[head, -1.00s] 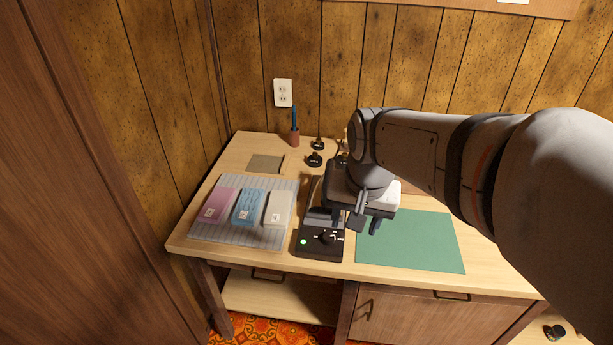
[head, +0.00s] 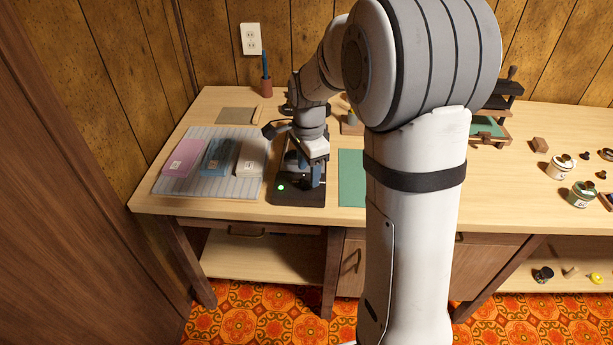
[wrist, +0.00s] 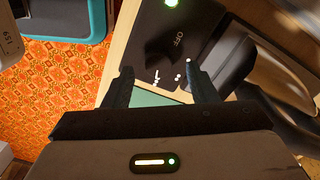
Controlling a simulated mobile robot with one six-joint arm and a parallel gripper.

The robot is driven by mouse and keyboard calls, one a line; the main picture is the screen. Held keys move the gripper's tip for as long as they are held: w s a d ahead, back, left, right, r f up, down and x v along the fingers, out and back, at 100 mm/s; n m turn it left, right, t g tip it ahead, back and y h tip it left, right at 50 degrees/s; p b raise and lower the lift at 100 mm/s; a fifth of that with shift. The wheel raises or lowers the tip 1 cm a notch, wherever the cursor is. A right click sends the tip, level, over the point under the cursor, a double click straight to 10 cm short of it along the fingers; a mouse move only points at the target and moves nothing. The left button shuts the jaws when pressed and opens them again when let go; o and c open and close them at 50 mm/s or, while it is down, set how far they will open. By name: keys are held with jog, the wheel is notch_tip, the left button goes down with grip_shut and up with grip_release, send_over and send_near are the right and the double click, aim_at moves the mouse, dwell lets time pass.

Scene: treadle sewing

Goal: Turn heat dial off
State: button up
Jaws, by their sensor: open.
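The black control box (head: 283,200) stands near the table's front edge, with a lit green light (head: 281,187) on its left side.
A striped mat (head: 238,187) with pink (head: 184,157), blue (head: 218,157) and white (head: 251,158) packets lies left of the box. A green mat (head: 352,180) lies to its right. Jars (head: 582,194) stand far right. My arm covers the table's middle.

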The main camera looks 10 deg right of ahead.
jog(key=shift+f, duration=1.1)
